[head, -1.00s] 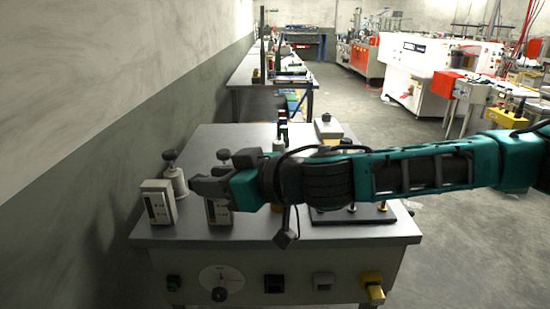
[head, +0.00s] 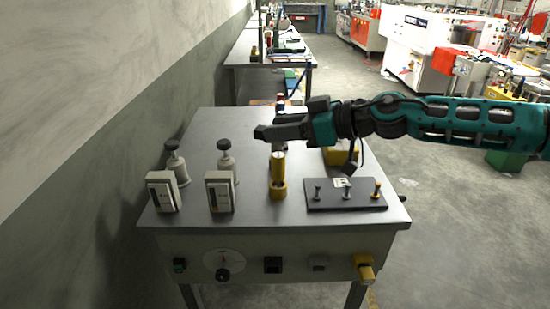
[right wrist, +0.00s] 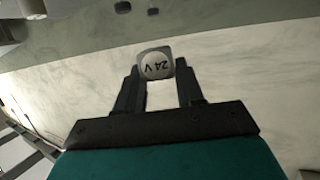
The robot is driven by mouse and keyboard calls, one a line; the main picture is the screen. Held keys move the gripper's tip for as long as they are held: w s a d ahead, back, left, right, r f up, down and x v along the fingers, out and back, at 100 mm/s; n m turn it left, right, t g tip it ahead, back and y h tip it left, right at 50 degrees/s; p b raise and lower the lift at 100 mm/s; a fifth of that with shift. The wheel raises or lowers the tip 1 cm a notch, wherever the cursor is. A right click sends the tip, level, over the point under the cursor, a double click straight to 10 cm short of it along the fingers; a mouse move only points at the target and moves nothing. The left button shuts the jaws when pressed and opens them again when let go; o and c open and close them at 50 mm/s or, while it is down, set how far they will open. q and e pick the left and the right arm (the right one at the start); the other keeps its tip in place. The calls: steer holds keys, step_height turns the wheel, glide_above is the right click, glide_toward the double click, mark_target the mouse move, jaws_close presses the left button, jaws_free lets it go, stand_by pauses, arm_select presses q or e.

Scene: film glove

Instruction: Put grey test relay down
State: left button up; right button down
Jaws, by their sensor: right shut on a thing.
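My right gripper (head: 262,132) reaches in from the right in the head view, above the far middle of the grey table. In the right wrist view the gripper (right wrist: 156,78) is shut on the grey test relay (right wrist: 155,58), a small rounded grey block marked "24 V" held at the fingertips. I cannot make the relay out in the head view. My left gripper is not in view.
The table (head: 235,125) bears two meter boxes (head: 163,192) (head: 219,192), two knobbed pots (head: 177,168) (head: 227,165), a yellow cylinder (head: 278,170) and a black board with pegs (head: 345,195). The table's far left is clear.

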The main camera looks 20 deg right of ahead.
glide_above(282, 217)
step_height(282, 217, down, 15)
steer(key=shift+f+b, duration=0.2)
steer(key=shift+b, duration=0.25)
steer(key=shift+w+f+b, duration=0.1)
steer(key=shift+f+b, duration=0.85)
steer(key=shift+f, duration=1.35)
steer(key=shift+r, duration=0.1)
steer(key=c, duration=1.2)
jaws_free()
steer(key=shift+f, duration=0.2)
steer(key=o, duration=0.5)
steer(key=shift+r, duration=0.1)
